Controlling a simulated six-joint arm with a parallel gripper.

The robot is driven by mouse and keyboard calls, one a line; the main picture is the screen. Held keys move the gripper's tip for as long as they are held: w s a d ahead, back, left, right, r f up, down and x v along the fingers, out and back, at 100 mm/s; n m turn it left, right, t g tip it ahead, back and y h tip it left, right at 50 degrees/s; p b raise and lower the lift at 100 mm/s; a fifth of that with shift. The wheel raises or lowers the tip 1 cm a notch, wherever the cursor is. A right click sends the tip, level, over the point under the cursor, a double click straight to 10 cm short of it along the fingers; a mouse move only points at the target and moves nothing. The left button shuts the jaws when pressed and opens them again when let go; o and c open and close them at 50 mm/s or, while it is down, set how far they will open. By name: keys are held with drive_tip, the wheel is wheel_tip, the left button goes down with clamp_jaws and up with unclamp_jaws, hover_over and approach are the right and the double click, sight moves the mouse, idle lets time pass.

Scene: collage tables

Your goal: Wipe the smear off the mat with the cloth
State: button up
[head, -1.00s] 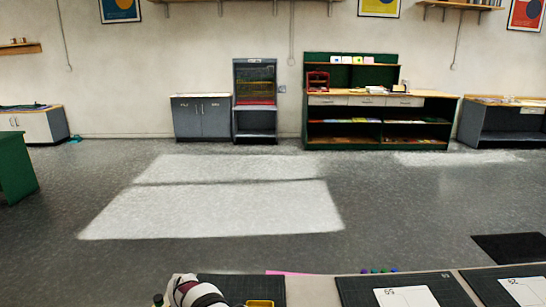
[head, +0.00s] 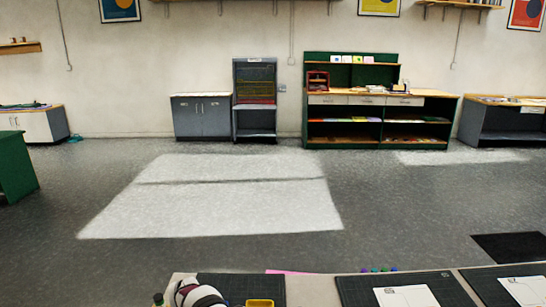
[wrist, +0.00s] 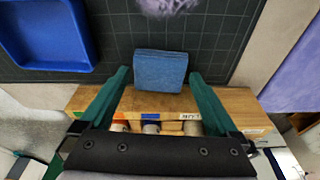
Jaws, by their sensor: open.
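A folded blue cloth (wrist: 160,70) shows in the wrist view at the near edge of the dark gridded mat (wrist: 110,40). A pale purple-grey smear (wrist: 166,6) lies on the mat beyond the cloth, cut off by the top of the picture. My gripper (wrist: 158,76) is open, its green fingers apart on either side of the cloth in the picture. I see gaps between both fingers and the cloth; how high they are above it I cannot tell. In the head view the mat (head: 240,285) shows only in part, and cloth and smear are not visible there.
A blue tray (wrist: 88,45) stands at upper left in the wrist view. A wooden box (wrist: 238,104) with several jars sits below the cloth, between and under my fingers. A lilac sheet (wrist: 298,80) lies at right. More dark mats (head: 355,288) with cards lie rightward in the head view.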

drive_tip(key=c, duration=0.9)
drive_tip(key=shift+o, duration=0.2)
drive_tip(key=shift+a+v, duration=0.2)
drive_tip(key=shift+v, duration=0.65)
drive_tip(key=shift+a+v, duration=0.15)
drive_tip(key=shift+v, duration=0.65)
drive_tip(key=shift+a+v, duration=0.2)
drive_tip(key=shift+v, duration=0.65)
drive_tip(key=shift+r, duration=0.1)
drive_tip(key=o, duration=0.5)
drive_tip(key=c, duration=0.7)
drive_tip(key=d, duration=0.4)
drive_tip(key=s+d, duration=0.1)
drive_tip(key=d, duration=0.1)
drive_tip(key=shift+c, duration=0.2)
drive_tip(key=shift+s+d+f, duration=0.1)
drive_tip(key=shift+d+f, duration=0.05)
drive_tip(key=shift+f, duration=0.9)
drive_tip(key=shift+s+d+f, duration=0.1)
drive_tip(key=shift+d+f, duration=0.05)
drive_tip(key=shift+f, duration=0.95)
